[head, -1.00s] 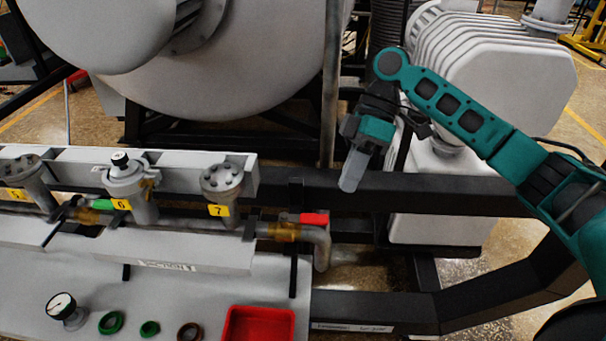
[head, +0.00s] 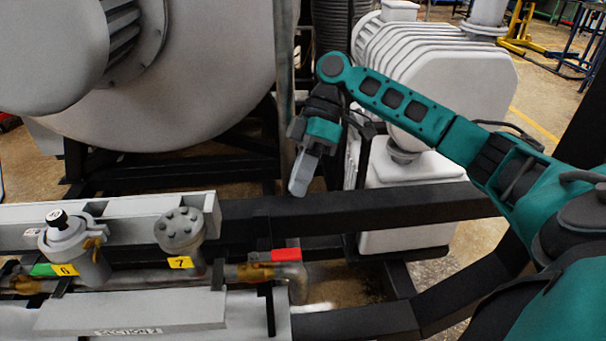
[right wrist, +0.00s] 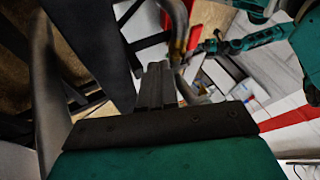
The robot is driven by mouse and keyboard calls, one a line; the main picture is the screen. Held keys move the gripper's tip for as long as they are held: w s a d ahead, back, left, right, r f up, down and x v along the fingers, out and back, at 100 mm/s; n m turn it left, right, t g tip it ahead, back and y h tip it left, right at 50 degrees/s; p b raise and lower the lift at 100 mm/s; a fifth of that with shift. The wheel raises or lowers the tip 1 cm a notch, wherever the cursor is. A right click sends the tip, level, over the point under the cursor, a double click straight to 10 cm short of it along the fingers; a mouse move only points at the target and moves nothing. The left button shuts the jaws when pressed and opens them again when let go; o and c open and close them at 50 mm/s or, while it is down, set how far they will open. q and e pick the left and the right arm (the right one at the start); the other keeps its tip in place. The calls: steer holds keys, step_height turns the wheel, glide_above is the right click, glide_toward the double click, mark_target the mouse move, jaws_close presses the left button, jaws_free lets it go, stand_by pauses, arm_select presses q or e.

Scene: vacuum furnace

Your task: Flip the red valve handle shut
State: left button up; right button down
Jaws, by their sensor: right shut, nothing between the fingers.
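The red valve handle (head: 286,255) sits on a brass valve (head: 256,271) at the right end of the pipe, right of the number 7 fitting. It lies roughly in line with the pipe. My right gripper (head: 298,186) is shut and empty, above and slightly right of the handle, with its fingers pointing down. It is apart from the handle. In the right wrist view its closed fingers (right wrist: 156,88) show at the centre, with a brassy pipe part just beyond them. My left gripper is not in view.
A black frame beam (head: 400,214) runs behind the valve. A large grey vessel (head: 200,90) and a ribbed pump housing (head: 440,85) stand behind.

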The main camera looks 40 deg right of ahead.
mark_target(275, 256)
steer(key=s+a+f, duration=0.4)
steer(key=a+f, duration=0.1)
steer(key=shift+s+a, duration=0.25)
steer(key=shift+s, duration=0.05)
steer(key=shift+r, duration=0.1)
stand_by(0.3)
steer(key=shift+s+m+t+p, duration=0.2)
steer(key=shift+m+t+p, duration=0.1)
steer(key=shift+m+p, duration=0.1)
